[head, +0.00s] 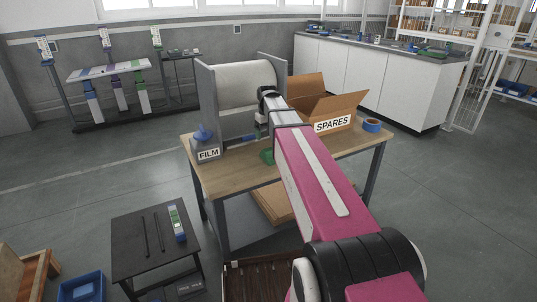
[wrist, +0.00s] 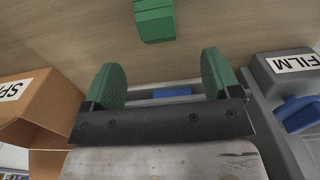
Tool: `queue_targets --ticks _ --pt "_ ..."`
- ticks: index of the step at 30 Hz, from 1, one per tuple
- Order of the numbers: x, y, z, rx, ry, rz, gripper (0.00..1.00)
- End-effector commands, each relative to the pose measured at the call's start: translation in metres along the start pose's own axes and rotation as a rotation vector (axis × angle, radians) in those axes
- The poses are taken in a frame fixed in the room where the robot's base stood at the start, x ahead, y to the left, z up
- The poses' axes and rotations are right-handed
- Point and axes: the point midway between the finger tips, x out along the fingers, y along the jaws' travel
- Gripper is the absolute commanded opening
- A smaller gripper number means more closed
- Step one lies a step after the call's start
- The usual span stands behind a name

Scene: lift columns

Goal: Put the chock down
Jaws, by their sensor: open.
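The chock, a green block (wrist: 154,20), is at the top of the wrist view over the wooden tabletop (wrist: 225,25). It appears to rest on the top, apart from my fingers. A green patch (head: 267,156) beside my arm in the head view looks like the same block, partly hidden. My gripper (wrist: 160,78) has two green finger pads spread wide with nothing between them. In the head view my arm mostly covers the gripper. A large pale roll (head: 245,84) sits between grey end plates on the table.
A cardboard box marked SPARES (head: 333,124) stands open to the right, with a blue tape roll (head: 371,125) beside it. A grey FILM box (head: 208,152) is at the left. A low black table (head: 140,265) stands at front left. Bare wood shows along the table's front.

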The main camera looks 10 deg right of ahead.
Motion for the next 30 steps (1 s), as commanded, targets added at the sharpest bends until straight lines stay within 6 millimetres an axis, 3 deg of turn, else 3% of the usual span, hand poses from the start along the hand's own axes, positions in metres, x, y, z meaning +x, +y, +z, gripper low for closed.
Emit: queue_targets --ticks 9,17,30 --pt "0.041 0.001 0.001 0.000 -0.001 0.000 0.83" --pt "0.055 0.001 0.001 0.000 -0.001 0.000 0.83" --pt "0.100 0.004 0.003 0.000 0.000 0.000 0.83"
